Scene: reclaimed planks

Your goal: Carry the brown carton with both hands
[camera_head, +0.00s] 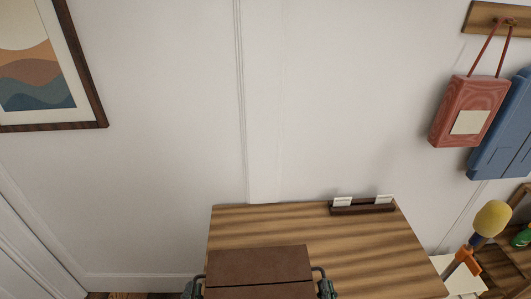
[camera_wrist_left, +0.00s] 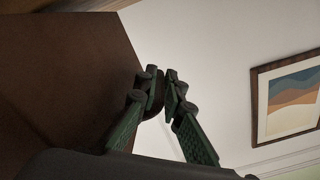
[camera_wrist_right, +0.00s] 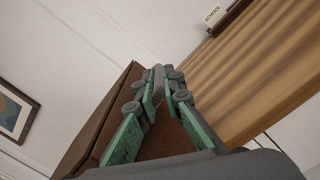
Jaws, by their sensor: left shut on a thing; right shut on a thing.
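The brown carton (camera_head: 258,262) is at the bottom middle of the head view, in front of a striped wooden table top (camera_head: 330,240); its lower part is cut off. My left gripper (camera_head: 195,287) is at its left side and my right gripper (camera_head: 325,287) at its right side. In the left wrist view the carton (camera_wrist_left: 60,75) fills the left, and the left fingers (camera_wrist_left: 162,85) are closed at its side. In the right wrist view the right fingers (camera_wrist_right: 158,85) are closed against the carton (camera_wrist_right: 98,115). The exact grip spots are hidden.
A dark card holder (camera_head: 362,208) with white cards stands at the table's back edge. Right of the table are a yellow-headed microphone-like object (camera_head: 491,218) and a shelf (camera_head: 500,272). Red (camera_head: 470,110) and blue (camera_head: 505,125) items hang on the wall. The middle of the table looks clear.

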